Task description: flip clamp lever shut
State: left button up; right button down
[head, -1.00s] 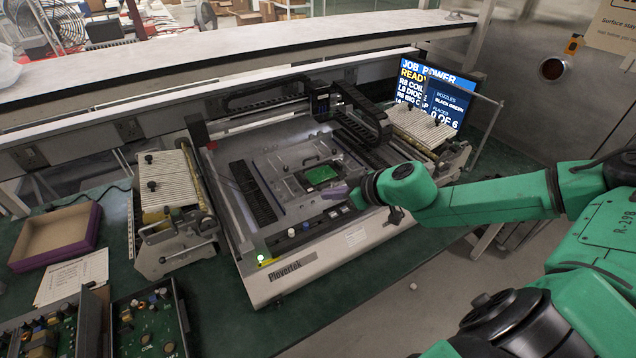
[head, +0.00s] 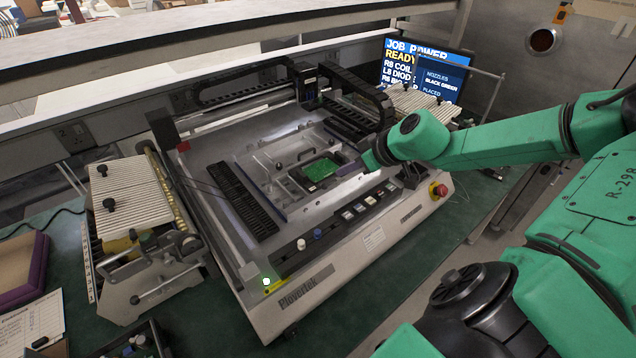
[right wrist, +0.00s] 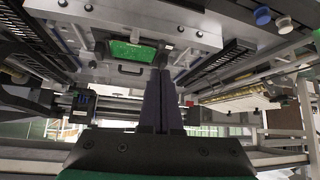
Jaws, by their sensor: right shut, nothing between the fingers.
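A green circuit board (head: 321,170) sits in a dark clamp frame on the machine's metal plate (head: 272,165). It also shows in the right wrist view (right wrist: 134,50). A dark curved bar (head: 306,153) lies at the board's far side, and in the right wrist view (right wrist: 131,71) just below the board. I cannot tell whether this is the clamp lever. My right gripper (head: 350,168) is just right of the board, partly hidden by its arm. In the right wrist view its dark fingers (right wrist: 163,78) are together and empty, near the clamp's edge. Contact is unclear. My left gripper is not in view.
Feeder banks stand left (head: 130,195) and right (head: 420,102) of the plate. A gantry head (head: 308,85) sits at the back. A red stop button (head: 438,190) is at the front right. A screen (head: 428,70) reads READY.

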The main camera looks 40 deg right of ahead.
aim_at(333, 182)
jog(key=shift+w, duration=0.15)
jog(key=x, duration=0.8)
jog(key=shift+w+f, duration=0.15)
jog(key=shift+f, duration=0.25)
jog(key=shift+w+a+f+b, duration=0.15)
jog(key=shift+w+f+b, duration=0.25)
jog(key=shift+w, duration=0.1)
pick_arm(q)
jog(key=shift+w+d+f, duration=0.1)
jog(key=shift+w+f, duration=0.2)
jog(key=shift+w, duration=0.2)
pick_arm(e)
jog(key=shift+r, duration=0.1)
